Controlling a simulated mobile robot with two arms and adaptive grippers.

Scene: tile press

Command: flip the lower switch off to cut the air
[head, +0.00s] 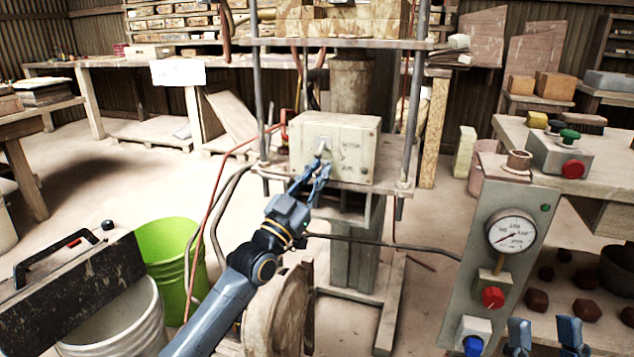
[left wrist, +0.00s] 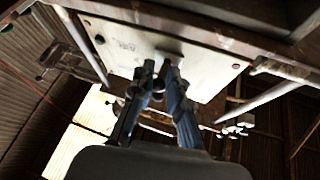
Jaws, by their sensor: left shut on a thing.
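The pale switch box (head: 358,150) stands on the press's lower shelf, with a grey switch lever (head: 321,146) on its front face. My left gripper (head: 320,167) reaches up to that lever and is shut on it. In the left wrist view the two fingers (left wrist: 160,75) meet the box's pale plate (left wrist: 125,42) around the short lever (left wrist: 168,58). The fingers partly hide the lever, and I cannot tell its exact position. My right gripper (head: 545,335) shows only its two fingertips at the bottom right, apart and with nothing between them.
A grey control panel (head: 462,262) with a gauge (head: 511,231), a red knob (head: 492,297) and a blue button (head: 472,345) stands to the right. A green bucket (head: 169,250) and a white bucket (head: 130,325) stand at the lower left. Hoses hang left of the box.

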